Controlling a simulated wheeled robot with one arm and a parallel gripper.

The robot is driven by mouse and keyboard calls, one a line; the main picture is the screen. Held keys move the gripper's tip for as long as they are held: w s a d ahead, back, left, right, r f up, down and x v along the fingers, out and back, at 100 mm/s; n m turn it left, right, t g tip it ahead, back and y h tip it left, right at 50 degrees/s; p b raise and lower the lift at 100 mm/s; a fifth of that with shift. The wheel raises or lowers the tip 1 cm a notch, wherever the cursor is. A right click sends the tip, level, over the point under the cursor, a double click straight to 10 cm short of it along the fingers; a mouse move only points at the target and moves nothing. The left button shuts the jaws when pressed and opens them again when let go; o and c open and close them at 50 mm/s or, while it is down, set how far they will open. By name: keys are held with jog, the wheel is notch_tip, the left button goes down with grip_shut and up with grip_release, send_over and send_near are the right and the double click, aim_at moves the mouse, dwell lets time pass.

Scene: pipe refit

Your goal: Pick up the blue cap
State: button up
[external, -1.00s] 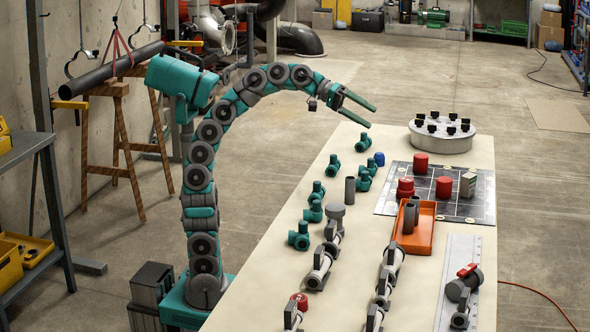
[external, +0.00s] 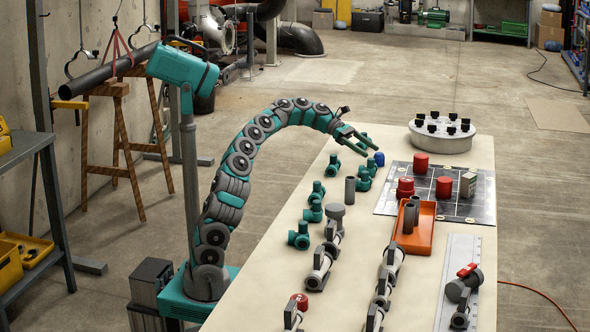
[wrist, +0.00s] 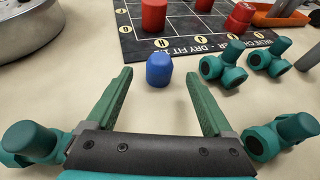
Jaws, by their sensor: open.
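The blue cap (external: 379,159) stands upright on the cream table top, beside the teal fittings and left of the dark grid mat. In the wrist view the blue cap (wrist: 160,69) is a small domed cylinder just beyond and between my fingertips. My gripper (wrist: 157,74) is open and empty, its two green fingers on either side of the line to the cap. In the external view my gripper (external: 371,147) is low over the table's left edge, pointing at the cap, close to a teal fitting.
Teal fittings (wrist: 222,65) stand close right of the cap; others flank my gripper. The dark grid mat (external: 396,182) with red caps lies behind. A round grey flange (external: 440,143) is at the far end. An orange tray (external: 420,240) holds grey pipes.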

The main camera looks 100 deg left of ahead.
aim_at(380, 158)
jog(key=x, duration=0.6)
jog(key=shift+w+f, duration=0.15)
grip_shut()
dwell(0.5)
